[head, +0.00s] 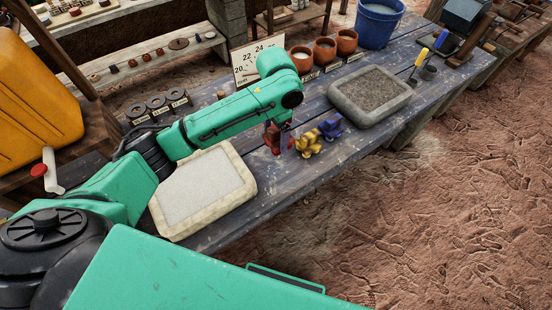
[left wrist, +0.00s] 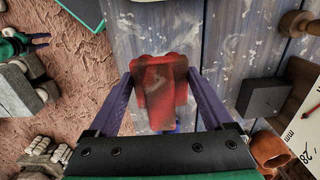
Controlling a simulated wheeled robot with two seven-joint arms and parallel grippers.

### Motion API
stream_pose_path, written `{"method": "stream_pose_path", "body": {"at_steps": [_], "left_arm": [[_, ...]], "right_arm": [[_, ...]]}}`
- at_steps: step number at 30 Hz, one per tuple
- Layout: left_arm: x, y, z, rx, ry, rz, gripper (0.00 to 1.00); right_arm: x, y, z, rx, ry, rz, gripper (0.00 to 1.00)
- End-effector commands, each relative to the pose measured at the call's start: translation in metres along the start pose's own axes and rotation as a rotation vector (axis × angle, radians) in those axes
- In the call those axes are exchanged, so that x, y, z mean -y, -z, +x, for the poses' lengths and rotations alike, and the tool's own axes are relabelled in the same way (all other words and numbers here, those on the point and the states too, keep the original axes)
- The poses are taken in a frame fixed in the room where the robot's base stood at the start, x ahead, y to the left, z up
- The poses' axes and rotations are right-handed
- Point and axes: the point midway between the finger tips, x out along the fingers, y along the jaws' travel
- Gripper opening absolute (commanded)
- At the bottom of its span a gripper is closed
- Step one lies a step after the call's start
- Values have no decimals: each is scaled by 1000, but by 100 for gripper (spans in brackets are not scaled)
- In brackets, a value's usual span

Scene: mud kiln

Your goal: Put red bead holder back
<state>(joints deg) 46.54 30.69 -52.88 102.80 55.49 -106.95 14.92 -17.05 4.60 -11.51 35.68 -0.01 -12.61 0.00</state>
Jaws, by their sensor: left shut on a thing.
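My left gripper (head: 273,128) reaches over the table in the head view, fingers pointing down. It is shut on the red bead holder (head: 272,141), which is upright at or just above the tabletop; I cannot tell whether it touches. In the left wrist view the red holder (left wrist: 158,92) sits between the two purple fingers (left wrist: 160,75).
A pale, sand-filled tray (head: 246,183) lies left of the red holder, and a grey tray (head: 337,98) lies to the right. Several clay pots (head: 324,50) and a number card (head: 248,58) stand behind. A blue bucket (head: 378,22) stands at the back. Dark rings (head: 157,103) sit behind my arm.

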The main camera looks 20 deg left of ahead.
Motion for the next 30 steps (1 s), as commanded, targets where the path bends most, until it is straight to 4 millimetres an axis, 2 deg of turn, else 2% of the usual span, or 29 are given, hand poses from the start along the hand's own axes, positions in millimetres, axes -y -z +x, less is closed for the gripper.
{"method": "stream_pose_path", "body": {"at_steps": [4,13,16,24,25,26,30], "left_arm": [[0,0,43,3,0,-1,40],[0,0,98,2,0,-1,40],[0,1,108,0,1,0,40],[0,1,110,-1,0,1,40],[0,1,111,-1,0,1,88],[0,1,110,-1,0,1,100],[0,1,110,-1,0,1,100]], "right_arm": [[-1,1,-8,-1,-2,1,50],[-2,-1,-11,3,-2,1,50],[-2,-1,-11,3,-2,2,50],[-1,-2,-10,5,-1,1,50],[-1,-2,-10,6,-1,1,50],[-1,-2,-10,6,-1,1,50],[-1,-3,-10,6,-1,1,50]]}}
